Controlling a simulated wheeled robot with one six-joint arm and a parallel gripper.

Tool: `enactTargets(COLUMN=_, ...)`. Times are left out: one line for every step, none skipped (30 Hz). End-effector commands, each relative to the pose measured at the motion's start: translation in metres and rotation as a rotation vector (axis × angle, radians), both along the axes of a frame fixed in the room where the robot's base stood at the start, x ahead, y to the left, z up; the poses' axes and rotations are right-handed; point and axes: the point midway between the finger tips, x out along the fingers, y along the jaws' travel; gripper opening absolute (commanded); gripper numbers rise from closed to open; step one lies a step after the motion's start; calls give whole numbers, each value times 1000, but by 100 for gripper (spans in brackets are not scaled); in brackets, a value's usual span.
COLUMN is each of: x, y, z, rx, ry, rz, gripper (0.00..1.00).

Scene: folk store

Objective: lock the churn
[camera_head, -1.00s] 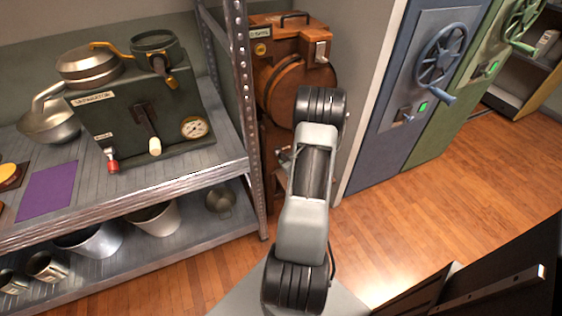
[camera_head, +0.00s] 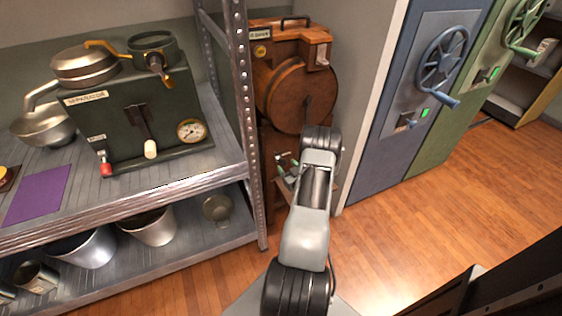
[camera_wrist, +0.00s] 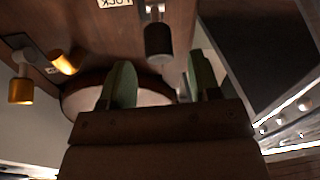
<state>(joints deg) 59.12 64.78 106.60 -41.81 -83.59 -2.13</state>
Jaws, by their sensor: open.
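The churn (camera_head: 291,38) is a brown wooden cabinet with a round drum lid (camera_head: 285,88), standing behind the metal shelf post. My gripper (camera_head: 287,166) is low at the churn's front, partly hidden by my arm. In the wrist view my two green fingers (camera_wrist: 162,85) are apart, with nothing seen between their tips. A dark-ended lever (camera_wrist: 158,40) hangs beyond the fingers, beside an upside-down label that seems to read LOCK (camera_wrist: 115,3). I cannot tell whether the fingers touch the lever. Brass-coloured knobs (camera_wrist: 20,91) show at the left of the wrist view.
A metal shelf (camera_head: 200,172) at left holds a dark green separator (camera_head: 125,120) with levers and a gauge; buckets (camera_head: 88,247) stand below. Blue (camera_head: 390,125) and green (camera_head: 455,110) doors with handwheels are to the right. The wooden floor (camera_head: 430,220) is open there.

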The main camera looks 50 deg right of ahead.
Motion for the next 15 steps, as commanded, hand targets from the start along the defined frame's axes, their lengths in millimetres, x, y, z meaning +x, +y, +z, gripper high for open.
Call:
enactTargets(x=10, y=-2, z=-1, rx=-1, ry=-1, rz=4, gripper=57)
enactTargets(x=14, y=-4, z=-1, rx=-1, ry=-1, rz=3, gripper=57)
enactTargets(x=20, y=-6, z=-1, rx=-2, ry=-1, rz=2, gripper=57)
enactTargets(x=24, y=-7, z=-1, rx=-2, ry=-1, rz=2, gripper=57)
enactTargets(x=28, y=-8, z=0, rx=-1, ry=-1, rz=3, gripper=57)
enactTargets(x=32, y=-10, z=-1, rx=-1, ry=0, rz=2, gripper=57)
enactTargets(x=35, y=-11, z=-1, rx=-1, ry=-1, rz=1, gripper=57)
enactTargets(x=37, y=-12, z=0, rx=-1, ry=-1, rz=1, gripper=57)
enactTargets(x=41, y=-13, z=-1, rx=-1, ry=0, rz=1, gripper=57)
enactTargets(x=43, y=-13, z=-1, rx=-1, ry=0, rz=1, gripper=57)
enactTargets(x=45, y=-14, z=0, rx=-1, ry=0, rz=1, gripper=57)
enactTargets(x=47, y=-15, z=0, rx=-1, ry=0, rz=1, gripper=57)
enactTargets(x=48, y=-15, z=0, rx=-1, ry=0, rz=1, gripper=57)
enactTargets(x=49, y=-15, z=0, rx=0, ry=0, rz=1, gripper=57)
enactTargets(x=49, y=-16, z=0, rx=0, ry=0, rz=1, gripper=57)
